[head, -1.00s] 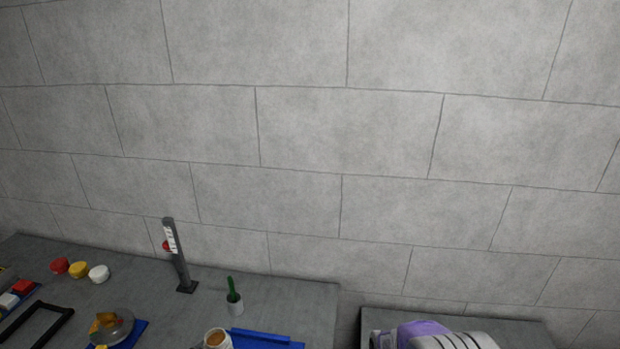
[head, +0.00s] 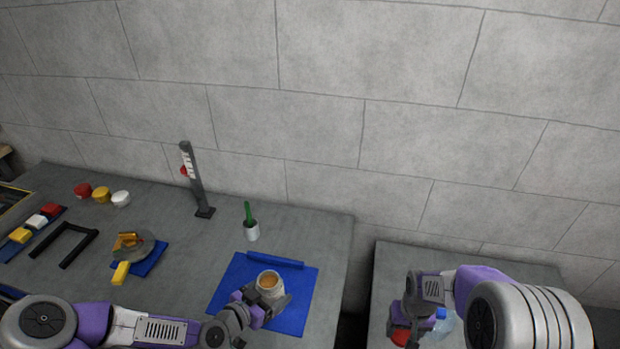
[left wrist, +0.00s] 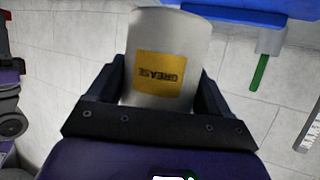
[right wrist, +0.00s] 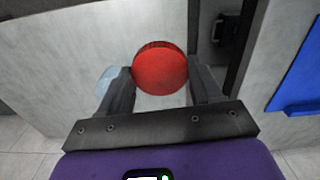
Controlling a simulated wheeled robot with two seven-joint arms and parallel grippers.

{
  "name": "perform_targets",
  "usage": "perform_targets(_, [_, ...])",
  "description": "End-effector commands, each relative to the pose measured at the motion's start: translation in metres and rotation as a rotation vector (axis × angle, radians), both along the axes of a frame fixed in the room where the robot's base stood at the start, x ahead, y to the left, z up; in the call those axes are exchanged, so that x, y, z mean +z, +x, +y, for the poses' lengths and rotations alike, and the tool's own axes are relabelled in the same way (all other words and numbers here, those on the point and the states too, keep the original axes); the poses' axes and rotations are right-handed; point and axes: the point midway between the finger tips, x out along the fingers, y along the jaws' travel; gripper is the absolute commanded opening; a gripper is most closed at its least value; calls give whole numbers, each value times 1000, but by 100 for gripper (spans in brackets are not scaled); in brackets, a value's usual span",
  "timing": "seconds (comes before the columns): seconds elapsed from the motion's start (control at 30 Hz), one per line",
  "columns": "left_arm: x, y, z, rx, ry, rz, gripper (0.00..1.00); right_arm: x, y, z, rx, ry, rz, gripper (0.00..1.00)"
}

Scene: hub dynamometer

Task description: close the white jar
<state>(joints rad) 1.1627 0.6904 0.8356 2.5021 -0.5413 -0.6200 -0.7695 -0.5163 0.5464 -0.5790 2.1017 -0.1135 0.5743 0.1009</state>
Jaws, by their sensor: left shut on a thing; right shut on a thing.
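The white jar (head: 268,286) is open at the top, with orange-brown contents showing, over the blue mat (head: 236,268). Its yellow "GREASE" label faces my left wrist camera (left wrist: 165,80). My left gripper (head: 258,301) is shut on the jar's sides; I cannot tell whether the jar touches the mat. My right gripper (head: 402,318) is shut on a round red lid (right wrist: 160,68), over the right-hand table; the lid partly shows in the head view (head: 399,338). A white lid-like piece (head: 121,199) sits at the back left beside a red one (head: 83,190) and a yellow one (head: 101,194).
A clear bottle with a blue cap (head: 441,314) stands by my right gripper. A black frame (head: 64,245) lies at left. A gap (head: 352,325) separates the tables.

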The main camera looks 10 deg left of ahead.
Motion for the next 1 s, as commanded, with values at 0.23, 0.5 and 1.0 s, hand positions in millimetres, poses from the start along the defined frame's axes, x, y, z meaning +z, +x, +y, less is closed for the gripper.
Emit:
perform_targets(0.23, [-1,3,-13,-65,-2,-4,17,0,0,0,-1,0,0,37])
perform_targets(0.5, [-9,11,-68,-345,-7,-6,17,0,0,0,-1,0,0,37])
perform_targets(1.0, [-17,19,-126,-640,-5,-3,17,0,0,0,-1,0,0,37])
